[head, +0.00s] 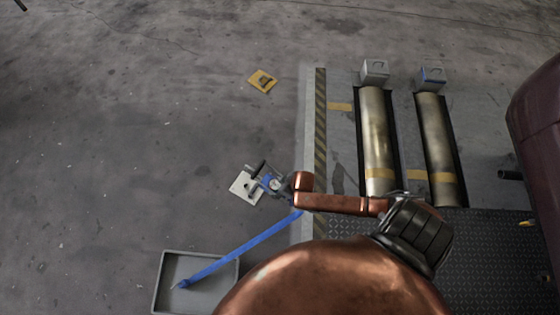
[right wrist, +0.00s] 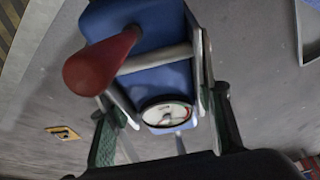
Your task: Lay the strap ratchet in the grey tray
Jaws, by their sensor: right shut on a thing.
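The strap ratchet, blue with metal side plates and a dark red rounded handle, fills the upper middle of the right wrist view (right wrist: 160,75). My right gripper (right wrist: 168,128) is shut on it, with one finger on each side. In the head view the right gripper (head: 276,184) is left of the striped edge, and only a bit of blue ratchet (head: 265,181) shows. The grey tray (head: 157,283) is at the lower left, apart from the gripper. A blue strap (head: 245,246) slants from near my arm to the tray; its upper end is hidden. My left gripper is out of view.
A pale plate (head: 243,188) shows just beside the gripper. A yellow sign (head: 262,81) lies on the floor farther back. Two metal rollers (head: 377,140) (head: 436,140) lie in the platform at right, beside a dark red vehicle body (head: 540,130). The left floor is clear.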

